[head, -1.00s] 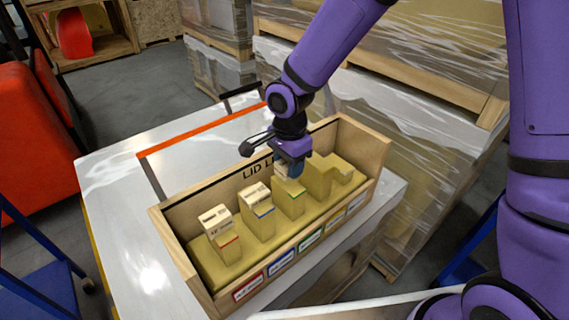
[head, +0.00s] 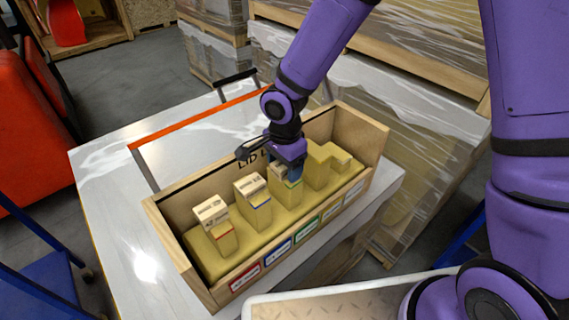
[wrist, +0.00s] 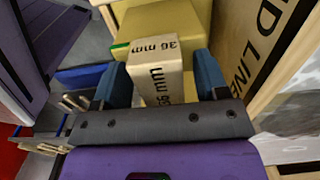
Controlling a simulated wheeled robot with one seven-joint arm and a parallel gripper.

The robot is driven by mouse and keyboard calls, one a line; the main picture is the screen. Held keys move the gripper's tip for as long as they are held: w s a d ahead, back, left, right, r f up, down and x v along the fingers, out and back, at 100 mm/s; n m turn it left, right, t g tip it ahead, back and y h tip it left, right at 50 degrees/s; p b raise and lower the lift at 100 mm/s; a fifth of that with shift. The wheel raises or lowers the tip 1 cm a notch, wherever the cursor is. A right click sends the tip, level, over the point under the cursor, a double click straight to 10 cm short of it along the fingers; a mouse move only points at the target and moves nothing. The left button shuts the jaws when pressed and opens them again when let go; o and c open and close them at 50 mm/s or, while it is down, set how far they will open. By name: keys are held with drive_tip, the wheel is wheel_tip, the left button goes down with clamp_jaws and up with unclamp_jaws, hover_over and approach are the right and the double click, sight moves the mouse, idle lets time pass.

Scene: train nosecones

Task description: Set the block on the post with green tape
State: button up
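A long wooden box (head: 160,222) on a metal-topped table holds a row of tan posts. The block (head: 277,169), pale and marked "36 mm", sits at the top of the post with green tape (head: 287,194). It also shows in the wrist view (wrist: 158,68), with a bit of green tape (wrist: 120,47) at its left. My gripper (head: 288,175) is over this post, pointing down. Its blue fingers (wrist: 163,80) stand on either side of the block, with slim gaps showing. The fingers hide part of the block and tape in the head view.
Similar blocks sit on the red-taped post (head: 211,211) and blue-taped post (head: 249,185). Two bare posts stand right of the green one, the end one (head: 341,159) shorter. The box's tall back wall (head: 350,125) is close behind my gripper. Bare table shows at left.

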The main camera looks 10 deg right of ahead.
wheel_tip(320, 180, up, 12)
drive_tip(key=shift+r, duration=0.15)
idle(0.5)
drive_tip(key=s+d+r+n+t, duration=0.1)
drive_tip(key=s+d+r+n, duration=0.2)
drive_tip(key=d+r, duration=0.35)
drive_tip(key=s+d+r+n+t, duration=0.2)
drive_tip(key=s+d+r, duration=0.1)
drive_tip(key=d+r, duration=0.4)
drive_tip(key=s+d+r+n+t, duration=0.1)
drive_tip(key=s+d+r+n, duration=0.1)
drive_tip(key=s+d, duration=0.3)
drive_tip(key=s+d+r+n+t, duration=0.1)
drive_tip(key=s+d+r+n, duration=0.1)
drive_tip(key=s+d+n, duration=0.2)
drive_tip(key=shift+s+d+r, duration=0.4)
drive_tip(key=shift+s+d, duration=0.65)
drive_tip(key=shift+s, duration=0.75)
drive_tip(key=shift+c, duration=0.2)
